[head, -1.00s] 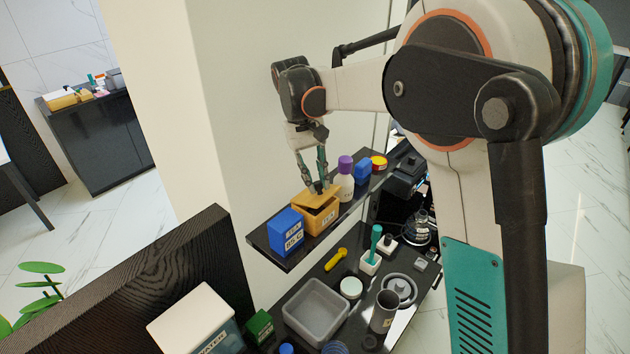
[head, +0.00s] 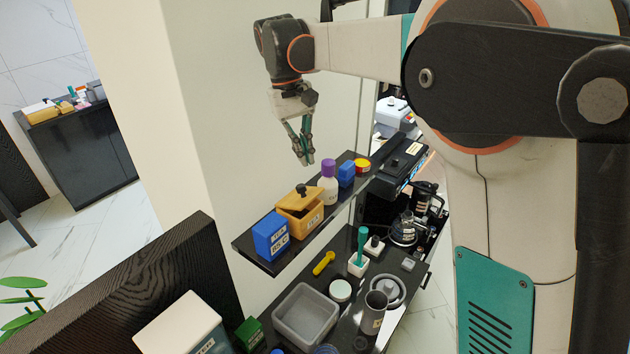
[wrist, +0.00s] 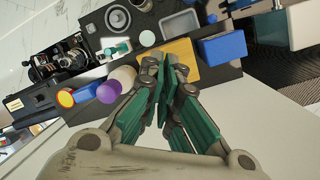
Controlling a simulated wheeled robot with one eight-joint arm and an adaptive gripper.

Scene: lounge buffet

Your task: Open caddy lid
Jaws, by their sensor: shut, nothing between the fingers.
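The caddy is a wooden-yellow box (head: 308,222) with a white label, on the narrow black shelf. Its lid (head: 300,197), with a dark knob on top, is tilted up, and a dark gap shows between lid and box. My gripper (head: 306,163) is shut and empty, in the air above the shelf and apart from the caddy. In the wrist view the caddy (wrist: 184,57) is a yellow patch beyond my gripper (wrist: 170,75), whose fingers partly cover it.
On the shelf (head: 272,265), a blue box (head: 270,240) stands left of the caddy. A purple-capped white bottle (head: 328,185) stands right of it, with a small blue box (head: 346,174) beyond. A grey bin (head: 305,314) and a yellow scoop (head: 323,263) are on the lower counter.

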